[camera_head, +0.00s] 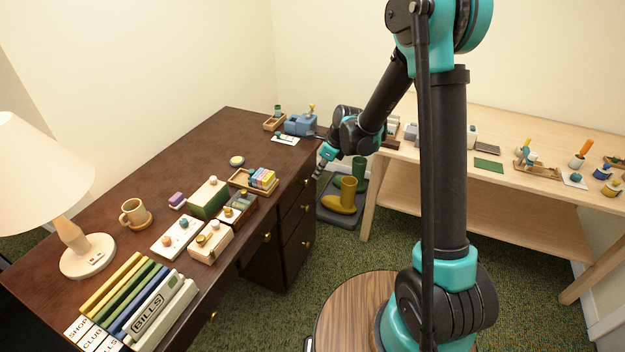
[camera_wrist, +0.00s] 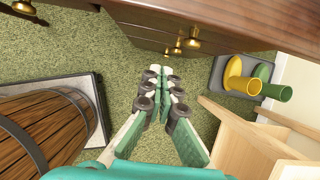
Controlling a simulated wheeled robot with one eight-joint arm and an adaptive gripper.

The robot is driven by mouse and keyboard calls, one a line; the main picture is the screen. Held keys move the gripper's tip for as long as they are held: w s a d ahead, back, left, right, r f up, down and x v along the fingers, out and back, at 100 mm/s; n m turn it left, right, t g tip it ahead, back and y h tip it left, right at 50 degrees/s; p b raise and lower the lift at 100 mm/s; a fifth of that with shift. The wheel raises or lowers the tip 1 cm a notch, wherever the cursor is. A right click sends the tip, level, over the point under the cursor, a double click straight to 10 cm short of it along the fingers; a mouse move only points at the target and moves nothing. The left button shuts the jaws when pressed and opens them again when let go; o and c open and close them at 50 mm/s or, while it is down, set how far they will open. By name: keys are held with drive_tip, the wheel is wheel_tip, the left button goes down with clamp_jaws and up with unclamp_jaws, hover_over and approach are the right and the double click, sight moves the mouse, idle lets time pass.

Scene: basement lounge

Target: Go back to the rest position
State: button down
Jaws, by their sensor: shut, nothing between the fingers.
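My gripper (camera_head: 320,169) is at the right edge of the dark wooden desk (camera_head: 190,140) in the head view, beside the drawer side. In the wrist view my gripper (camera_wrist: 160,75) points down toward the green carpet, with its fingers together and nothing between them. The desk's drawer front with brass knobs (camera_wrist: 178,48) lies just beyond the fingertips in that view. My arm reaches out left from its column, bent at the elbow.
Yellow and green boots (camera_head: 345,195) stand on a grey tray on the floor between the desk and a pale wooden bench (camera_head: 480,218). A mug (camera_head: 134,212), boxes and a lamp (camera_head: 72,240) crowd the desk. Carpet (camera_head: 270,310) is open in front of the drawers.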

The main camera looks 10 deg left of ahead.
drive_tip(key=s+d+r+n+t+h, duration=0.1)
drive_tip(key=s+d+r+n, duration=0.35)
drive_tip(key=d, duration=0.35)
drive_tip(key=s+d+r+n+t+h, duration=0.1)
drive_tip(key=s+d+r+n, duration=0.35)
drive_tip(key=s+d, duration=0.2)
drive_tip(key=s+d+f+n+h, duration=0.2)
drive_tip(key=s+d+f+n, duration=0.1)
drive_tip(key=s+d+n, duration=0.8)
drive_tip(key=shift+s+d+n+t, duration=0.2)
drive_tip(key=shift+s+n+t, duration=0.2)
drive_tip(key=shift+s+n, duration=0.65)
drive_tip(key=shift+s+m, duration=0.2)
drive_tip(key=shift+m, duration=0.05)
